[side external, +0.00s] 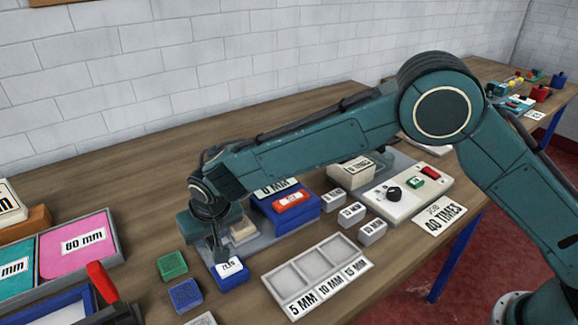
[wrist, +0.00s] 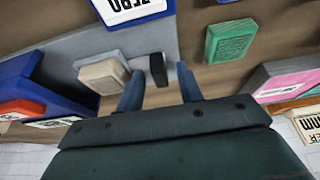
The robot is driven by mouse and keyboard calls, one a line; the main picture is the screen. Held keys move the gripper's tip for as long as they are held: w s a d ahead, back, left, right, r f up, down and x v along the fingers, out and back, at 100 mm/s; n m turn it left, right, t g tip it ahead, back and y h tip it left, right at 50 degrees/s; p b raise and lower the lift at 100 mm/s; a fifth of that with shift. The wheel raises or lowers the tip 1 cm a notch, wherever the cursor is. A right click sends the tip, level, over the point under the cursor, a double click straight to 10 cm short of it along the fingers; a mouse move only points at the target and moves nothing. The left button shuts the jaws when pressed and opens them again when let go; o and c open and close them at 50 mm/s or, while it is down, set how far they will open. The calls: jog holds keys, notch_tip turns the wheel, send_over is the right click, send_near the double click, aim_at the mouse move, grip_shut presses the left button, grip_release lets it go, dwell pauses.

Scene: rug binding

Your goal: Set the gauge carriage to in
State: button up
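A grey gauge plate (side external: 290,222) carries a large blue block with a "0 MM" label (side external: 272,187) and a red tag (side external: 292,201). A beige block (side external: 243,230) stands beside it on the plate; it also shows in the wrist view (wrist: 103,77). A small black upright piece (wrist: 158,69) is next to the beige block; I cannot tell for certain which piece is the carriage. My gripper (side external: 218,254) is low over the plate's left end. In the wrist view my gripper (wrist: 160,82) has its blue fingers apart, with the black piece between their tips; contact is not clear.
A blue block labelled "ZERO" (side external: 231,273) is just in front of my gripper. Green (side external: 172,266) and blue (side external: 185,295) pads lie left of it. A three-pocket tray (side external: 318,273) lies to the right. A control box (side external: 407,193) is farther right. My arm spans above.

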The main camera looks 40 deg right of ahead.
grip_shut()
jog(key=d, duration=0.9)
jog(key=shift+w+d, duration=0.1)
jog(key=shift+d, duration=0.3)
grip_release()
jog(key=shift+d, duration=0.1)
